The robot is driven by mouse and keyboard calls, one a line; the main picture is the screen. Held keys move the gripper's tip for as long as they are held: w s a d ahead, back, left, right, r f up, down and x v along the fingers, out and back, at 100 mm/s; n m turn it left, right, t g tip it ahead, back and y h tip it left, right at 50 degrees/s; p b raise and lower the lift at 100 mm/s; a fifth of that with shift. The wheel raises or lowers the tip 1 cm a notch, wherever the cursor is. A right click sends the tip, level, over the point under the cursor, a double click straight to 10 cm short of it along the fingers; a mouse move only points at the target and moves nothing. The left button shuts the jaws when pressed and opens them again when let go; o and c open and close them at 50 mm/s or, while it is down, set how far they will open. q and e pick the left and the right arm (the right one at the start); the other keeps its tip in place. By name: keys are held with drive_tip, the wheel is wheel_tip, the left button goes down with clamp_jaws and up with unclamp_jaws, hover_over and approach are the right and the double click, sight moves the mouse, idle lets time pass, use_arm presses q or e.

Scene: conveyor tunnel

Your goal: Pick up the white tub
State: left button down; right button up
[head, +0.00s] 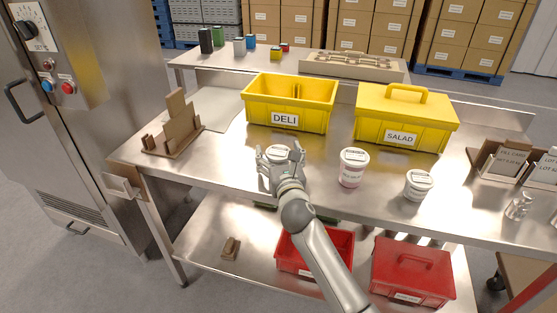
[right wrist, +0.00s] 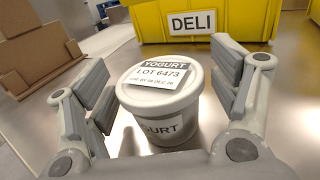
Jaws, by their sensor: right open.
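A white yogurt tub (right wrist: 160,88) stands upright on the steel table, with a lid label reading YOGURT LOT 6473. In the head view this tub (head: 278,152) is partly hidden by my right gripper. My right gripper (head: 278,160) is open, with its fingers on both sides of the tub. In the right wrist view my gripper (right wrist: 165,100) shows a small gap to the tub on each side. A second white-lidded tub (head: 353,168) with pinkish contents and a third white tub (head: 418,185) stand to the right. My left gripper is out of view.
A yellow DELI bin (head: 290,101) stands just behind the tub, and a lidded yellow SALAD bin (head: 405,117) is to its right. A brown cardboard holder (head: 172,135) is at the left. Red bins (head: 412,270) sit on the lower shelf. Card boxes (head: 500,161) stand at the right.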

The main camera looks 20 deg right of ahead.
sight(278, 153)
drive_tip(key=shift+c, duration=0.7)
drive_tip(key=c, duration=0.9)
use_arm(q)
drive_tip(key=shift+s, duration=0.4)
use_arm(e)
drive_tip(key=shift+r, duration=0.1)
drive_tip(key=shift+r, duration=0.5)
drive_tip(key=r, duration=0.1)
drive_tip(key=r+p, duration=0.1)
drive_tip(key=shift+s+r, duration=0.2)
drive_tip(key=shift+r, duration=0.2)
use_arm(q)
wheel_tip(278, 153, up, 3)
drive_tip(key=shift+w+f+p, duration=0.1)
drive_tip(key=shift+p, duration=0.9)
use_arm(e)
drive_tip(key=s+a+r, duration=0.3)
drive_tip(key=s+r, duration=0.6)
drive_tip(key=s, duration=0.4)
drive_tip(key=shift+a, duration=0.35)
drive_tip(key=shift+s, duration=0.1)
